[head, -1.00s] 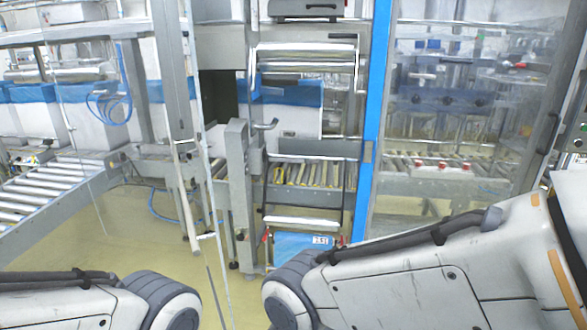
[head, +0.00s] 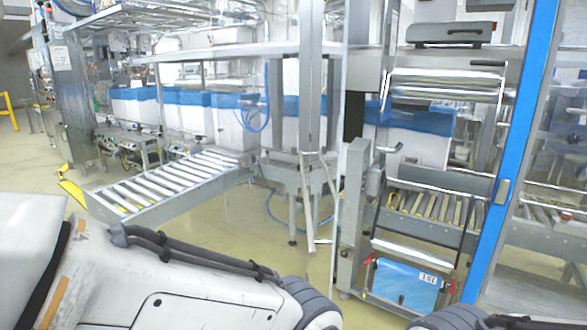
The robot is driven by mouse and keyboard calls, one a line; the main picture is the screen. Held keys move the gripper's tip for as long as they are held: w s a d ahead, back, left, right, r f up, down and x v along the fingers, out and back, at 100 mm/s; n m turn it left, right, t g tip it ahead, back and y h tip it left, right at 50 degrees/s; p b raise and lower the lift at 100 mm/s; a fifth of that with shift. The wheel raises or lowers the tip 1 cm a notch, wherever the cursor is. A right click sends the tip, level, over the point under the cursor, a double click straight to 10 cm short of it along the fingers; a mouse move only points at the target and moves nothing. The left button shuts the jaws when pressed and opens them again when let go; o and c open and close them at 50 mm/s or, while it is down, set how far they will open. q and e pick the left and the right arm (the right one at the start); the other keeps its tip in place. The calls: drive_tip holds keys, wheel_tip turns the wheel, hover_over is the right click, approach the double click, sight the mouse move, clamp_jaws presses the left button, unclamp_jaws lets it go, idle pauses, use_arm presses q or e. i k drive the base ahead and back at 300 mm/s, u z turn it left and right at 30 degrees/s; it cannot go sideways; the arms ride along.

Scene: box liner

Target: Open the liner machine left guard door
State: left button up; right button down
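A clear guard panel stands in front of the machine. It has a long pale upright handle (head: 311,205) near its right edge, left of the machine frame. How far this panel stands open or shut I cannot tell. A second clear door with a blue frame (head: 517,140) stands at the right, with a small grey latch (head: 503,191). My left arm crosses the lower left and part of my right arm shows at the bottom right. Neither gripper is in view, and nothing shows either one touching a handle.
A roller conveyor (head: 165,187) runs out at the left. White boxes with blue liners (head: 185,110) stand behind it. A blue liner roll (head: 405,284) sits low on the machine.

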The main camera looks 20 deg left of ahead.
sight(329, 28)
drive_tip(key=u, duration=0.4)
drive_tip(key=i, duration=0.95)
drive_tip(key=z, duration=0.4)
